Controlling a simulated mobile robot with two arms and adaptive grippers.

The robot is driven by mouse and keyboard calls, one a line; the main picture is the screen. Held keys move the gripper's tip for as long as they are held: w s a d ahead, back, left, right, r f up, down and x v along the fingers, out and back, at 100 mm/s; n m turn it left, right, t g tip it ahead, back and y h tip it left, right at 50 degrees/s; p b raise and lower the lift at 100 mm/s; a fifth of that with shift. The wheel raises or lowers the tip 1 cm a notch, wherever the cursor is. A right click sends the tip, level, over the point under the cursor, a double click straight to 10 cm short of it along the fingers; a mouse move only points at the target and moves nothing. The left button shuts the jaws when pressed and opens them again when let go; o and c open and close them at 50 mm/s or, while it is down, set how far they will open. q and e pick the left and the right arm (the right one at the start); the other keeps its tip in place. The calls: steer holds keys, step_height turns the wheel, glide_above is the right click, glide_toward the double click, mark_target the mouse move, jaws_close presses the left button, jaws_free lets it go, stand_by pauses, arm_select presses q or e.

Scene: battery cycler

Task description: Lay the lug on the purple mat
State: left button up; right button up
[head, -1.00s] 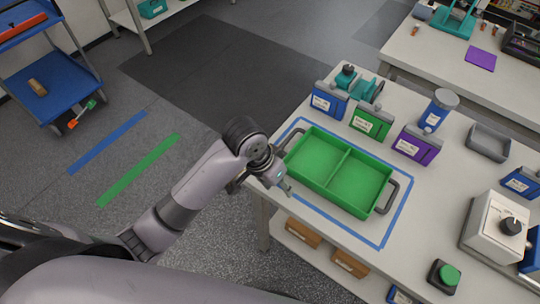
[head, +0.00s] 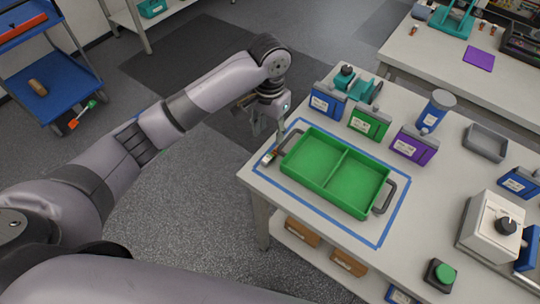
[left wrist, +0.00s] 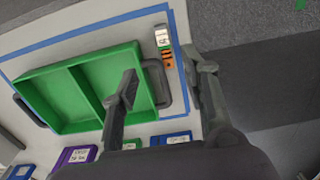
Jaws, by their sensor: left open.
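The purple mat (head: 479,58) lies flat on the far table at the upper right, with nothing visible on it.
The green two-part tray (head: 345,152) sits inside a blue tape outline. Blue, green and purple labelled boxes stand behind it. A grey bin (head: 486,142) and a white device (head: 492,228) are at right. A blue cart (head: 45,100) stands at left.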

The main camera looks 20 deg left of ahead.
arm_select(q)
steer(key=p, duration=0.1)
glide_above(268, 157)
steer(key=f, duration=0.6)
steer(key=shift+s+d+f, duration=0.1)
steer(key=shift+d+f, duration=0.1)
steer(key=f, duration=0.1)
steer(key=f+p, duration=0.1)
steer(key=f, duration=0.1)
steer(key=f+p, duration=0.1)
steer(key=f, duration=0.1)
steer(key=shift+a+f, duration=0.15)
steer(key=shift+a, duration=0.1)
steer(key=shift+c, duration=0.3)
jaws_close()
